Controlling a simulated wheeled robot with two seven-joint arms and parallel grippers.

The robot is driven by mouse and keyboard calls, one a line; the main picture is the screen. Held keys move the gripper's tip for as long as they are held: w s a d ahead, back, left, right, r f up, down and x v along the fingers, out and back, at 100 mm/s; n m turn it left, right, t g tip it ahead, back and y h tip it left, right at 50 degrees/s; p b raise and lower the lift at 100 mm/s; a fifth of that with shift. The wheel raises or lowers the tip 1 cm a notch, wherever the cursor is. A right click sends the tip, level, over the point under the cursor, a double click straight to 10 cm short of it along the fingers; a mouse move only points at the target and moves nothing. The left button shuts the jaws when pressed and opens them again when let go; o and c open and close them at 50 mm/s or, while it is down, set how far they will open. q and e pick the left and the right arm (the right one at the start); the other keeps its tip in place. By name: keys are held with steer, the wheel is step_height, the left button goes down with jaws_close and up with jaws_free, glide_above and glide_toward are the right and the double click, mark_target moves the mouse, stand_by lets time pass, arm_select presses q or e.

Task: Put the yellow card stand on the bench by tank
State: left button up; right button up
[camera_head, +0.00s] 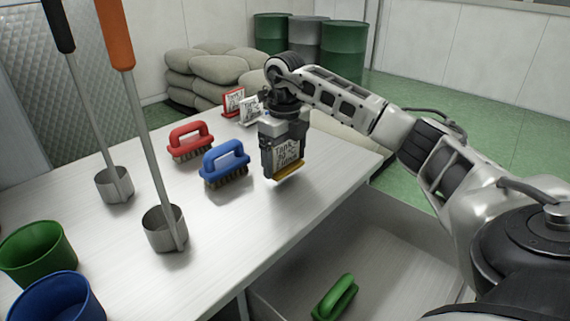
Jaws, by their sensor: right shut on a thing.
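My right gripper (284,150) is shut on the yellow card stand (288,172), which has a yellow base and a white card with handwriting like "Tank". The gripper points down and holds it upright over the right part of the pale bench (225,225). The base is close to the bench top, with a shadow below; I cannot tell if it touches. A red card stand (233,101) and a white card stand (250,110) stand at the bench's far end, the white one partly behind my gripper. My left gripper is not in view.
A blue brush (226,160) and a red brush (190,141) stand left of the gripper. Two long-handled metal scoops (165,228) and green and blue buckets (38,250) are further left. An open drawer (385,280) holding a green brush (336,298) juts out at the front right.

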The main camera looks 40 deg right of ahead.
steer(key=shift+f, duration=1.2)
steer(key=shift+f, duration=0.15)
steer(key=o, duration=0.8)
steer(key=shift+o, duration=0.2)
step_height(320, 180, up, 12)
steer(key=shift+r, duration=0.2)
